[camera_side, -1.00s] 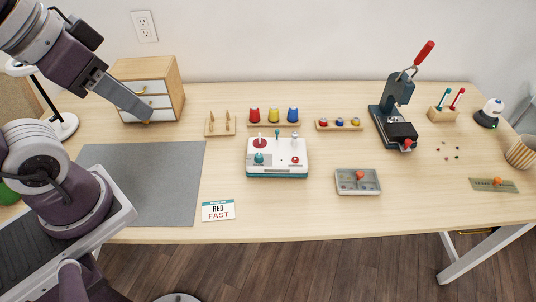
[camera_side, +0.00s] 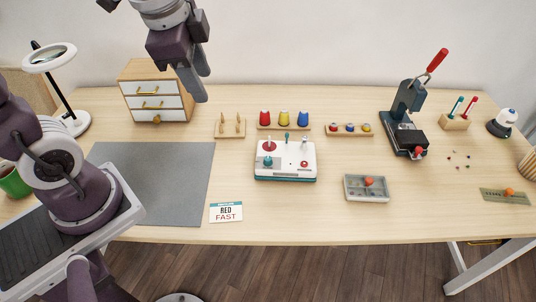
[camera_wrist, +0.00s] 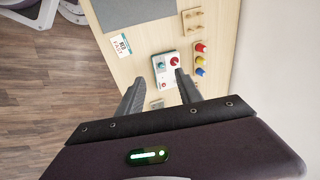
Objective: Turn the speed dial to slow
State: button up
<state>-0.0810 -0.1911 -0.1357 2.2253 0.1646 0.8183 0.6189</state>
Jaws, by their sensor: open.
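The white and teal machine (camera_side: 285,162) stands mid-table in the side view, with a red disc at its back left, a teal knob (camera_side: 268,160) at its front left and a small red part at its right. I cannot read any dial marks or tell the dial's setting. The machine (camera_wrist: 166,68) also shows in the wrist view, between and beyond my fingertips. My gripper (camera_side: 201,88) is open and empty, high above the table, left of the machine and well apart from it. In the wrist view its two fingers (camera_wrist: 162,77) are spread apart.
A card (camera_side: 226,212) reading "RED FAST" lies front left of the machine. Spools on a rack (camera_side: 284,127) and a pegged stand (camera_side: 230,129) stand behind it. A grey tray (camera_side: 367,188) is to the right, a press (camera_side: 404,125) farther right. The grey mat (camera_side: 155,185) is clear.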

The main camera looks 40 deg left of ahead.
jog(key=w+f+m+g, duration=0.2)
jog(key=w+f+m, duration=0.6)
jog(key=w, duration=0.1)
jog(key=m+g+h, duration=0.1)
jog(key=m+h, duration=0.1)
jog(key=m, duration=0.6)
send_over(268, 158)
notch_tip(268, 158, down, 14)
jog(key=shift+f, duration=0.15)
notch_tip(268, 158, down, 7)
jog(key=shift+f, duration=0.2)
jog(key=shift+c, duration=0.4)
grip_shut()
